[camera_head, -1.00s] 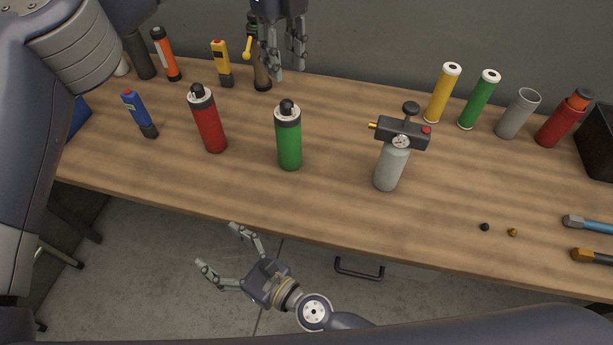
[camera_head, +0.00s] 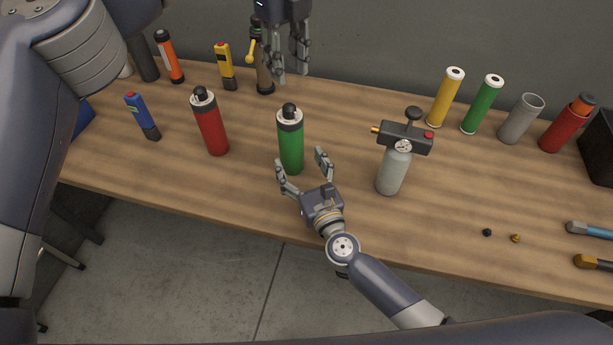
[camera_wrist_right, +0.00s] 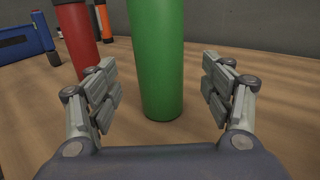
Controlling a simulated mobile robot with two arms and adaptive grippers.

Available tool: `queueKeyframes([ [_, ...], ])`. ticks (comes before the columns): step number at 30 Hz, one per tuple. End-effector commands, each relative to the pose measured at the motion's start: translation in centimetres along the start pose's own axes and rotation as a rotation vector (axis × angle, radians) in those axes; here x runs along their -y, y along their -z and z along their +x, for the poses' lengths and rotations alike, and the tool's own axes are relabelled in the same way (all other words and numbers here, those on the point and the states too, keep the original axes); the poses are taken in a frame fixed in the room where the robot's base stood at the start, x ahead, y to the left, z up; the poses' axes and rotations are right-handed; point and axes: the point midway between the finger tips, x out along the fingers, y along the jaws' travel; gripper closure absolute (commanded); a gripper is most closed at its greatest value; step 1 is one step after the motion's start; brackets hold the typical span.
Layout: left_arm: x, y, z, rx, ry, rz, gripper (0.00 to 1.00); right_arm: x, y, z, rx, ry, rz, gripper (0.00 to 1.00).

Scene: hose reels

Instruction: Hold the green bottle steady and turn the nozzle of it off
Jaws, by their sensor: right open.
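The green bottle (camera_head: 291,150) stands upright on the wooden table, with a grey collar and a black nozzle (camera_head: 289,110) on top. My right gripper (camera_head: 302,171) is open in front of the bottle's lower part. In the right wrist view the green bottle (camera_wrist_right: 158,60) shows between the two open fingers (camera_wrist_right: 160,92), with a gap on each side; its top is out of that view. My left gripper (camera_head: 289,78) hangs above the back of the table, behind and above the bottle, its fingers pointing down and apart, with nothing visible between them.
A red bottle (camera_head: 211,128) stands left of the green one, and a grey canister (camera_head: 391,172) with a gauge stands to the right. A dark bottle with a yellow lever (camera_head: 251,52) is beside my left gripper. The table front between the green bottle and canister is clear.

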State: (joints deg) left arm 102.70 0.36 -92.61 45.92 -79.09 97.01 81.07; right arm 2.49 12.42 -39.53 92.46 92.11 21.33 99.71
Motion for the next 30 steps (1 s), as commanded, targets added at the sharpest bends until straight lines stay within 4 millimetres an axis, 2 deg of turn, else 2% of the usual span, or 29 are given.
queueKeyframes([
  [3, 0.0, 0.0, 0.0, 0.0, 0.0, 0.0, 0.67, 0.0, -0.1, 2.3, 0.002, 0.0, -0.001, 0.26],
  [9, 0.0, 0.0, 0.0, 0.0, 0.0, 0.0, 0.67, -0.1, 0.0, 4.7, 0.0, -0.001, -0.001, 0.26],
  [15, 0.0, 0.0, 0.0, 0.0, 0.0, 0.0, 0.67, -0.1, 0.0, 5.6, 0.0, -0.001, 0.001, 0.26],
  [22, 0.0, 0.0, 0.0, 0.0, 0.0, 0.0, 0.67, -0.1, 0.0, 5.6, 0.0, -0.001, 0.0, 0.26],
  [23, 0.0, 0.0, 0.0, 0.0, 0.0, 0.0, 0.67, -0.1, 0.0, 5.6, 0.0, -0.001, 0.0, 0.31],
  [30, 0.0, 0.0, 0.0, 0.0, 0.0, 0.0, 0.67, -0.1, 0.0, 5.6, 0.0, -0.001, 0.0, 0.83],
])
